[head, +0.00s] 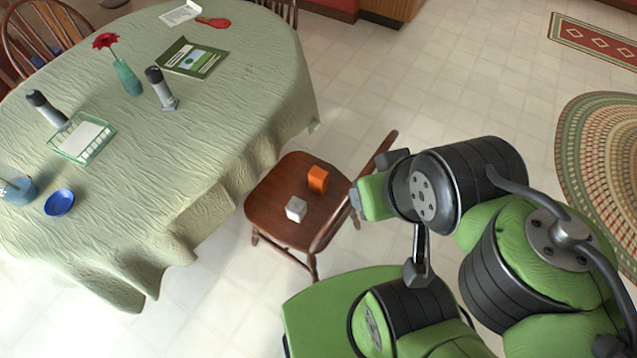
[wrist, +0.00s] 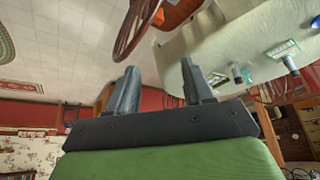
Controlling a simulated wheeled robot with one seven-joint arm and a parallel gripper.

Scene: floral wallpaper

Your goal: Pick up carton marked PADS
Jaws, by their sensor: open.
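Two small boxes sit apart on the seat of a wooden chair in the head view: an orange one (head: 318,179) and a white-grey one (head: 296,209). No PADS lettering can be read on either, so I cannot tell which is the carton marked PADS. My gripper (wrist: 159,68) shows in the wrist view with its two dark fingers spread and nothing between them. Neither box is clearly visible in the wrist view.
The chair (head: 270,188) stands beside a table with a pale green cloth (head: 215,100); its backrest rises on my arm's side. The table holds a flower vase (head: 128,77), dark-topped canisters, a blue bowl (head: 60,203) and flat items. Tiled floor is open behind the chair.

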